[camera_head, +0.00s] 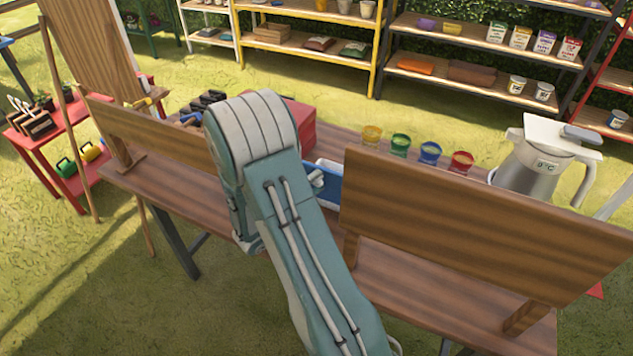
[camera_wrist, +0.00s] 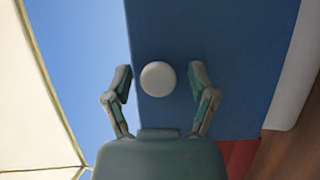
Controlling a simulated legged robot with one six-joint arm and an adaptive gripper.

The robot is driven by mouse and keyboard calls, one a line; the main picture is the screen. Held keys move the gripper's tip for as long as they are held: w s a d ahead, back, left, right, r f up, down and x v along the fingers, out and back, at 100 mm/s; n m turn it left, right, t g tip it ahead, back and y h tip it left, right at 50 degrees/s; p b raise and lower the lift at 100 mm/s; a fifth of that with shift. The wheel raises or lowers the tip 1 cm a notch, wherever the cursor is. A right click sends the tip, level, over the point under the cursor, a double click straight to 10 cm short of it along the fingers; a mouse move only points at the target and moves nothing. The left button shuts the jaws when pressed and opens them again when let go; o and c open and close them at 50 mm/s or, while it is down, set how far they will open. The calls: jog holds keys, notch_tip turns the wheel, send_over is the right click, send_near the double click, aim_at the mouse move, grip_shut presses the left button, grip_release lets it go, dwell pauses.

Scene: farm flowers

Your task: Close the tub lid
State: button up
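A blue panel, the tub lid (camera_wrist: 225,45), fills the middle of the wrist view and bears a round white knob (camera_wrist: 158,79). My gripper (camera_wrist: 160,75) is open, with one finger on each side of the knob and a gap on both sides. Depth between fingers and knob is hard to tell. A pale strip, seemingly the tub's edge (camera_wrist: 298,75), shows at the right. In the head view, a blue part with a white rim, seemingly the tub (camera_head: 328,188), stands on the table just right of my arm, mostly hidden. My gripper is hidden there behind the arm.
Two upright wooden boards, left (camera_head: 150,138) and right (camera_head: 470,225), stand along the table's near edge. A red box (camera_head: 300,122) is behind my arm. Several small coloured pots (camera_head: 400,145) and a metal jug (camera_head: 540,168) stand to the right. Shelves are behind.

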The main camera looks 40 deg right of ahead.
aim_at(323, 171)
grip_shut()
jog(key=shift+w+d+r+n+y, duration=0.2)
jog(key=shift+d+y, duration=0.1)
jog(key=shift+d, duration=0.1)
jog(key=shift+w+d+r+n+y, duration=0.1)
jog(key=shift+d+r+y, duration=0.05)
jog(key=shift+d+y, duration=0.2)
jog(key=shift+w+d+r, duration=0.15)
jog(key=shift+w+d, duration=0.1)
jog(key=shift+d, duration=0.5)
jog(key=shift+o, duration=0.9)
grip_release()
jog(key=shift+o, duration=0.6)
jog(key=shift+d, duration=0.1)
jog(key=a+f, duration=0.1)
jog(key=a, duration=1.1)
jog(key=shift+w+f, duration=0.15)
jog(key=shift+f, duration=0.05)
